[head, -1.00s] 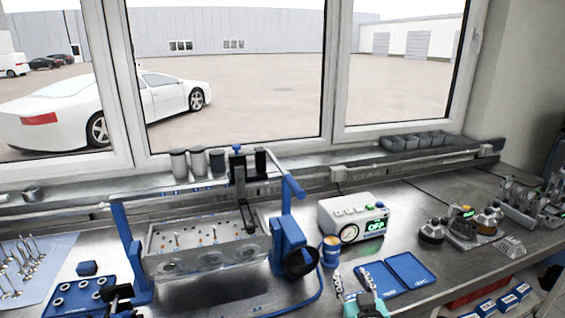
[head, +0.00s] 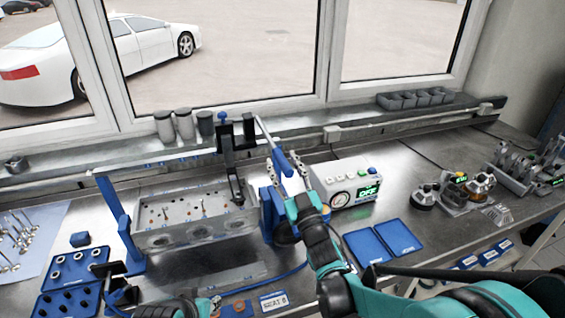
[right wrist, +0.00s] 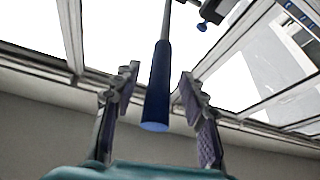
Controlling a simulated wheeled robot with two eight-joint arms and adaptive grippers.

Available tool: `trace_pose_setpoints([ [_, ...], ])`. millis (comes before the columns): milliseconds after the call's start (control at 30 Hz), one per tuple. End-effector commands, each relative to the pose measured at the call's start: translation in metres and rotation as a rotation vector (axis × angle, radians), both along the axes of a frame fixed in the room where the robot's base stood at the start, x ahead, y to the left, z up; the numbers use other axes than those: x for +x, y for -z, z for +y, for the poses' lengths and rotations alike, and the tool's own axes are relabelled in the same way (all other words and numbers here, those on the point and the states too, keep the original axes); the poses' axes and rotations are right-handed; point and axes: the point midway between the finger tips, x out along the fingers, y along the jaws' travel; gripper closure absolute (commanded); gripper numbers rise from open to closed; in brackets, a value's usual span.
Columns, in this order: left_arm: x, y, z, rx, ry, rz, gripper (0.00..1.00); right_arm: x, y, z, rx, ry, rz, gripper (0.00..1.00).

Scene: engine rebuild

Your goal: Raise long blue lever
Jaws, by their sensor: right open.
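The long blue lever (head: 281,163) has a metal shaft and a blue handle, at the right end of the cylinder-head fixture. The shaft slants up and left from the handle. In the right wrist view the blue handle (right wrist: 157,95) lies between the two spread fingers with gaps on both sides. My right gripper (head: 290,184) is open around the handle's end; it also shows in the right wrist view (right wrist: 160,100). The cylinder head (head: 195,212) sits in the fixture below. My left gripper (head: 214,302) is partly visible at the bottom edge, its jaw state unclear.
A black clamp arm (head: 231,160) stands over the cylinder head. A grey control box (head: 335,185) reading OFF is right of the lever. Two blue trays (head: 383,242) lie in front of it. Grey cups (head: 184,125) stand on the window ledge.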

Motion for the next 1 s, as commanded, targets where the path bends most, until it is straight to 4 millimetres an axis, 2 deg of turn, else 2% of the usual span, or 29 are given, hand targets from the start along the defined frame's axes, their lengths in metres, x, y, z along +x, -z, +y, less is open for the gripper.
trace_pose_setpoints([
  [133,0.0,0.0,0.0,0.0,0.0,0.0,0.67,0.007,-0.003,0.003,0.0,0.0,0.0,0.57],
  [367,0.0,0.0,0.0,0.0,0.0,0.0,0.67,0.007,-0.003,0.003,0.0,0.0,0.001,0.57],
  [500,0.0,0.0,0.0,0.0,0.0,0.0,0.67,0.007,-0.003,0.003,0.0,0.0,0.001,0.94],
  [533,0.0,0.0,0.0,0.0,0.0,0.0,0.67,0.007,-0.003,0.003,0.0,0.0,0.001,1.0],
  [833,0.0,-0.003,0.0,0.0,0.0,0.0,0.67,0.007,-0.006,0.005,0.0,0.0,0.005,1.0],
  [1000,0.0,-0.017,0.0,0.0,0.0,0.0,0.67,0.008,-0.019,0.016,-0.005,0.003,0.03,1.0],
])
